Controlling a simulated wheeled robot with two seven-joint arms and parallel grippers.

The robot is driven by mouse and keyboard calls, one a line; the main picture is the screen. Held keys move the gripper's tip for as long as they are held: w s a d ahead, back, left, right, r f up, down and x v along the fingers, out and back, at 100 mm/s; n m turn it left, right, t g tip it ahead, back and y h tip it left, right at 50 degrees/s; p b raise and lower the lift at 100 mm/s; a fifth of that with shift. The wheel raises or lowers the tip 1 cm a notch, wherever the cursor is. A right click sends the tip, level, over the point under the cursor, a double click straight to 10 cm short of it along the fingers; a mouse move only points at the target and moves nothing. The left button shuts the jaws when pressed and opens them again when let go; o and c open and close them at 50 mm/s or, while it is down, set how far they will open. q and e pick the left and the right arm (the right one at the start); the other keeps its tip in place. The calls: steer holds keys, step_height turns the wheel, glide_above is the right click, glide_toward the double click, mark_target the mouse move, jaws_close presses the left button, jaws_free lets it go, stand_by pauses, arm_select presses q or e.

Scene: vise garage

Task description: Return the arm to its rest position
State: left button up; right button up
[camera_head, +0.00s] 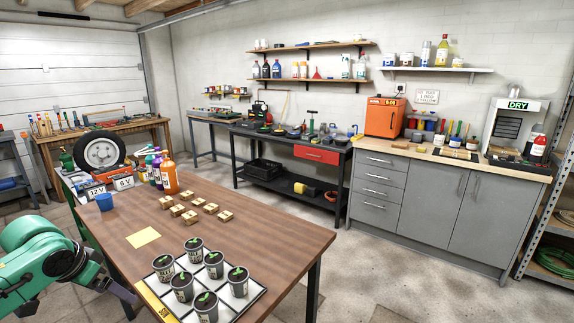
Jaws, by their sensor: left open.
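My green left arm comes in at the lower left of the head view. Its gripper (128,298) is open and hangs beside the near left edge of the brown table (240,222), close to the tray of pots. Nothing shows between its fingers, though they are small and dark here. My right arm and gripper are out of view.
On the table stand several seedling pots on a white tray (247,303), a yellow sheet (143,237), several small wooden blocks (190,217), a blue cup (104,202) and coloured bottles (169,174). Grey cabinets (410,205) stand behind. Floor (370,275) right of the table is clear.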

arm_select(q)
steer(key=w+a+f+n+t, duration=0.1)
steer(key=w+a+f, duration=0.15)
steer(key=f, duration=0.45)
steer(key=w+a+f+n+t, duration=0.1)
steer(key=w+a+f, duration=0.15)
steer(key=f, duration=0.45)
steer(key=s+f+g+y, duration=0.1)
steer(key=s+f, duration=0.4)
steer(key=f, duration=0.4)
steer(key=s+f+n, duration=0.1)
steer(key=s+f, duration=0.3)
steer(key=f, duration=0.5)
steer(key=s+f+g+y, duration=0.1)
steer(key=s+f, duration=0.4)
steer(key=f, duration=0.4)
steer(key=s+d+f+m+g, duration=0.1)
steer(key=s+d+f, duration=0.4)
steer(key=s, duration=0.4)
steer(key=s+d+f+m+g, duration=0.1)
steer(key=s+d+f, duration=0.4)
steer(key=s+d, duration=0.2)
steer(key=s+d+f+m+g+h, duration=0.1)
steer(key=s+d+f, duration=0.4)
steer(key=s, duration=0.6)
steer(key=shift+s+d, duration=0.4)
steer(key=shift+d, duration=0.55)
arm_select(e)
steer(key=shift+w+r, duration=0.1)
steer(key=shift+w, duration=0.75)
